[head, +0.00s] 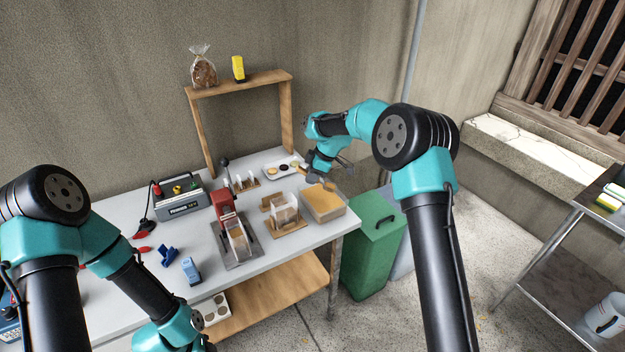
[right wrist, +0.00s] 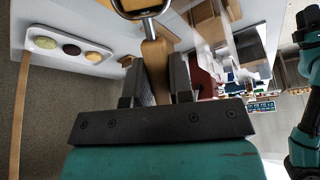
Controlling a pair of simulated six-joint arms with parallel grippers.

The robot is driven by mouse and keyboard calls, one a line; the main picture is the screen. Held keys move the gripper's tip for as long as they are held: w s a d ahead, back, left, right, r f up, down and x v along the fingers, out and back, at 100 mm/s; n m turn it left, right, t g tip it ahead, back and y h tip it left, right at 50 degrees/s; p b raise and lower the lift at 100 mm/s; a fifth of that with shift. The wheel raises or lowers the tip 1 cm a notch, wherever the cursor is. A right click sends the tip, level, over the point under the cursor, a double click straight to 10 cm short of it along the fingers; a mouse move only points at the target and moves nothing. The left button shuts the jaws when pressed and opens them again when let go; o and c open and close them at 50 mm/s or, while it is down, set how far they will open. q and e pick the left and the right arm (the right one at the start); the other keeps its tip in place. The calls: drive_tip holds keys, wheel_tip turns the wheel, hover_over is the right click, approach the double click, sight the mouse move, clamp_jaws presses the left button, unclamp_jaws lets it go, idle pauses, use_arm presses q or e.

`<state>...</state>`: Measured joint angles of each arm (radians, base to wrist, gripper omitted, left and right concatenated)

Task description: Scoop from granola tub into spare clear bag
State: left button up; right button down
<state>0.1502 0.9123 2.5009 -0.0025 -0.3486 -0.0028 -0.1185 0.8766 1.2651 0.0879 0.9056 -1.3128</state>
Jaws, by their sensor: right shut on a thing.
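The granola tub (head: 325,217) stands at the table's right end, filled with tan granola. My right gripper (head: 318,177) is just above and behind it, beside its back edge. In the right wrist view the gripper (right wrist: 158,88) is shut on the wooden handle of a scoop (right wrist: 155,62), whose metal end is cut off at the top edge. Whether the scoop holds granola cannot be seen. A clear bag (head: 285,214) stands open in a wooden holder left of the tub; I cannot tell which bag is the spare. My left gripper is out of view below.
A red device with a bag (head: 238,242) stands left of the holder; a smaller holder (head: 246,183) is behind. A white cookie tray (head: 282,168) lies at the back, also in the wrist view (right wrist: 70,48). A wooden shelf (head: 240,84) rises behind; a green bin (head: 373,240) stands right.

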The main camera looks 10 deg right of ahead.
drive_tip(key=shift+a+r, duration=0.1)
drive_tip(key=shift+r, duration=0.7)
